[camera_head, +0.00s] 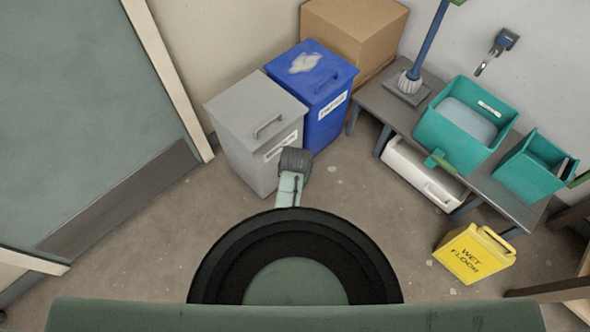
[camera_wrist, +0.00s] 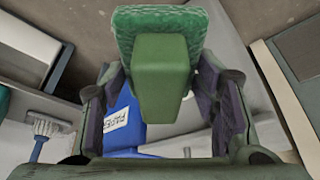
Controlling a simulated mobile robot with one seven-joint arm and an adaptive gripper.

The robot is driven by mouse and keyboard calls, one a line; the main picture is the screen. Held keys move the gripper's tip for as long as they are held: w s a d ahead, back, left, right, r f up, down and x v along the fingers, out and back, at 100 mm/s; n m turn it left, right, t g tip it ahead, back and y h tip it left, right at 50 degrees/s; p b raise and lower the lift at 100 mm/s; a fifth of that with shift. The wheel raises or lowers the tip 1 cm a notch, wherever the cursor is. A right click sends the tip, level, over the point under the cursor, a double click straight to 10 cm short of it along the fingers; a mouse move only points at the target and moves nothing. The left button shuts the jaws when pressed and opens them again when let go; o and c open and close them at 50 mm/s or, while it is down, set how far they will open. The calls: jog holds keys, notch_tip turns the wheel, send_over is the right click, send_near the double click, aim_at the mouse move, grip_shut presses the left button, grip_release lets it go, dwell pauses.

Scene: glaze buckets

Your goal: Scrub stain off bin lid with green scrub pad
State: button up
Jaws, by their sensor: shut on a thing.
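The blue bin (camera_head: 328,82) stands against the wall, and its lid bears a pale, whitish stain (camera_head: 305,63) left of the lid handle. Part of the blue bin (camera_wrist: 132,134) with its white label also shows in the wrist view, behind my gripper. My gripper (camera_wrist: 160,72) is shut on the green scrub pad. The pad has a textured green face (camera_wrist: 152,22) and a smooth green block between my fingers. In the head view my arm reaches up in front of the bins; the pad cannot be made out there.
A grey lidded bin (camera_head: 256,107) stands close left of the blue one. A cardboard box (camera_head: 352,38) is behind. On the right, a bench (camera_head: 385,104) holds a blue-handled brush (camera_head: 428,42) and teal buckets (camera_head: 447,133).

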notch_tip(320, 180, up, 5)
jog(key=p, duration=0.3)
jog(key=shift+r+p, duration=0.1)
jog(key=shift+p, duration=0.3)
jog(key=shift+s+f+b, duration=0.15)
jog(key=shift+f+b, duration=0.4)
jog(key=shift+f, duration=0.05)
jog(key=shift+s+f, duration=0.15)
jog(key=shift+w, duration=0.2)
